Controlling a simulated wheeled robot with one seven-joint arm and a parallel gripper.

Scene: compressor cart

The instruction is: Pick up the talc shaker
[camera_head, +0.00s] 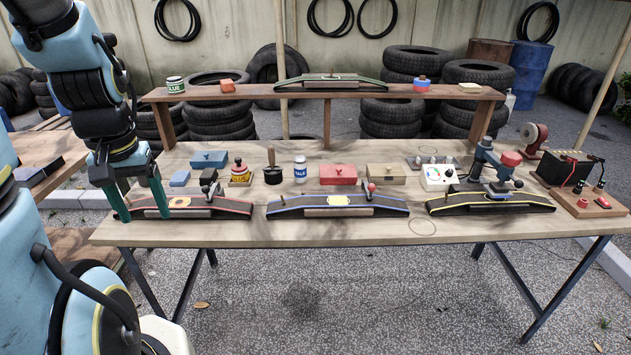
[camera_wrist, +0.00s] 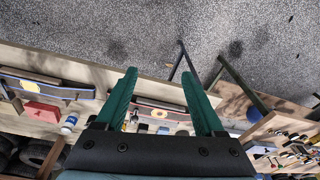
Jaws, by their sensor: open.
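The talc shaker (camera_head: 300,170) is a small white bottle with a blue label reading TALC. It stands upright on the workbench (camera_head: 390,232), between a dark pot with a brush and a red box. It also shows in the wrist view (camera_wrist: 69,123), left of my fingers. My gripper (camera_head: 143,206) is open and empty at the left end of the bench, over the red-edged curved rest. In the wrist view my gripper (camera_wrist: 160,100) has its two green fingers wide apart, with the shaker well outside them.
The dark pot (camera_head: 272,172) and the red box (camera_head: 338,174) flank the shaker closely. A blue-edged curved rest (camera_head: 290,208) lies in front of it. A raised shelf (camera_head: 300,94) runs behind. A vise (camera_head: 490,160) and a battery (camera_head: 567,170) stand at right.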

